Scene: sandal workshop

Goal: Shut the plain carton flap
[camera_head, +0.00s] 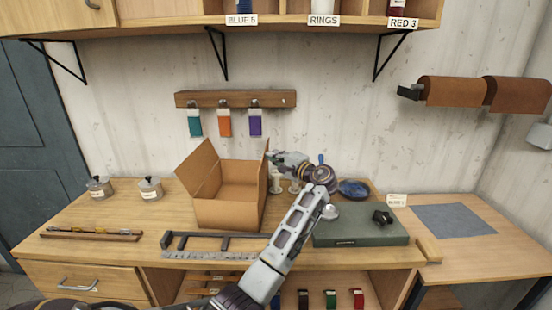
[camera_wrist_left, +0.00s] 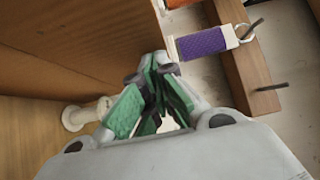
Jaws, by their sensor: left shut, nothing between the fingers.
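The plain brown carton (camera_head: 228,213) stands on the workbench with its top open. Its left flap (camera_head: 198,170) stands up and leans outward to the left. Its right flap (camera_head: 264,178) also stands up. My left gripper (camera_head: 273,157) is shut and empty, at the outer side of the right flap near its top; I cannot tell whether it touches. In the left wrist view its green-padded fingers (camera_wrist_left: 152,105) are together, and a brown carton surface (camera_wrist_left: 75,45) fills the left side. My right gripper is not in view.
A wall rack (camera_head: 235,99) with hanging colour swatches is behind the carton. White spools (camera_head: 276,184) stand right of it, partly behind my arm. A green case (camera_head: 350,232) lies to the right, and a dark bracket-like tool (camera_head: 205,238) in front. Two jars (camera_head: 150,189) stand left.

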